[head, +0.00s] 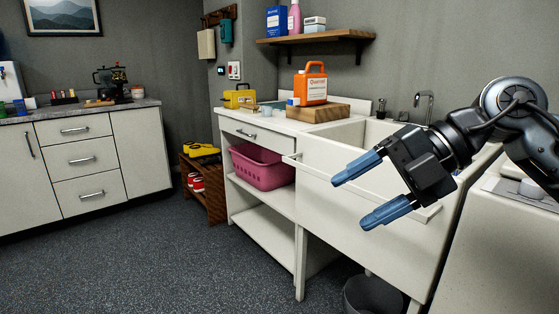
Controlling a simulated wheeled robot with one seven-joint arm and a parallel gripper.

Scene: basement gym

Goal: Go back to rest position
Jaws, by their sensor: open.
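My gripper (368,193) is in the right part of the head view, at the end of my dark arm. Its two blue fingers are spread apart with nothing between them. It points left, in front of the white utility sink (340,165), and covers part of the sink's front. I cannot tell how far it is from the sink front.
An orange jug (310,86) stands on a wooden block (318,112) on the counter, near a yellow case (238,97). A pink basket (262,166) sits on the shelf below. A dark bin (372,295) stands under the sink. The floor (150,255) at left is clear.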

